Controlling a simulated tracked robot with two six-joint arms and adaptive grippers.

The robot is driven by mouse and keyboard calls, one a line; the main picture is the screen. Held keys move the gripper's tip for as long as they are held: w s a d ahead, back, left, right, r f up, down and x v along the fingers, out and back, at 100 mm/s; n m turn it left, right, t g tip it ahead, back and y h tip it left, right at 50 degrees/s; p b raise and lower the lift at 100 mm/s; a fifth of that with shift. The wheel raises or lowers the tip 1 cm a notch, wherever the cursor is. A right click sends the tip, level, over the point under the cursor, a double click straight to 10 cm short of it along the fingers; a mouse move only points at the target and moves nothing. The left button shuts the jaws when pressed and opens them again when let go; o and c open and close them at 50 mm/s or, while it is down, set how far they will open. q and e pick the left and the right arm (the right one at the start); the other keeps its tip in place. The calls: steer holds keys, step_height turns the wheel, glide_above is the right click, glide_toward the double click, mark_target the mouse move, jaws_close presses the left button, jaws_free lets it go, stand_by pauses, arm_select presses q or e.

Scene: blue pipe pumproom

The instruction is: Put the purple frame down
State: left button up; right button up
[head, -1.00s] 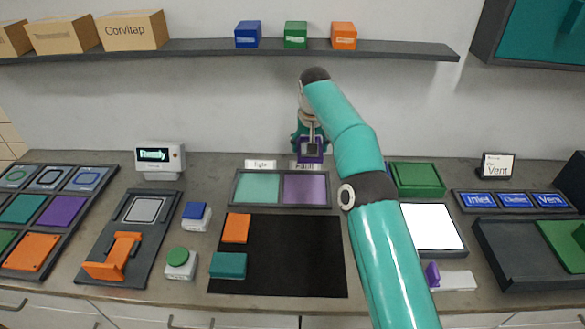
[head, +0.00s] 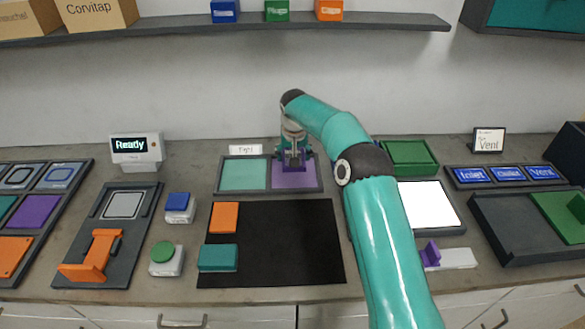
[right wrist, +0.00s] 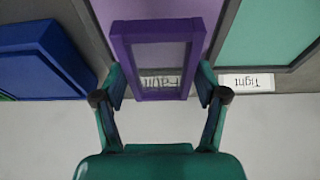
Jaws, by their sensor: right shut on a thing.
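My right gripper (head: 293,160) is over the purple pad (head: 310,176) of the two-pad tray (head: 245,189). In the right wrist view its two fingers (right wrist: 161,90) are shut on the purple frame (right wrist: 160,96), one at each side. The frame is a purple rim around a see-through middle, with the upside-down Fault label showing through it. I cannot tell whether the frame touches the pad. In the head view the gripper hides most of the frame. The pale green pad (head: 244,174) beside it is bare, with the Tight label (head: 245,149) behind. My left gripper is not in view.
A black mat (head: 285,240) in front holds an orange block (head: 224,217) and a teal block (head: 218,258). A green tray (head: 408,155) and a white panel (head: 428,205) stand to the right. A display reading Ready (head: 132,145) stands at the left.

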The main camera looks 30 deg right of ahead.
step_height(320, 180, down, 5)
steer(key=shift+r+p, duration=0.2)
steer(key=shift+p, duration=0.15)
steer(key=shift+f, duration=0.1)
steer(key=shift+f, duration=0.1)
steer(key=o, duration=1.3)
steer(key=b+v, duration=0.2)
steer(key=v, duration=0.9)
steer(key=shift+w, duration=0.1)
steer(key=shift+a+r, duration=0.1)
steer(key=shift+r, duration=0.5)
steer(key=shift+s, duration=0.25)
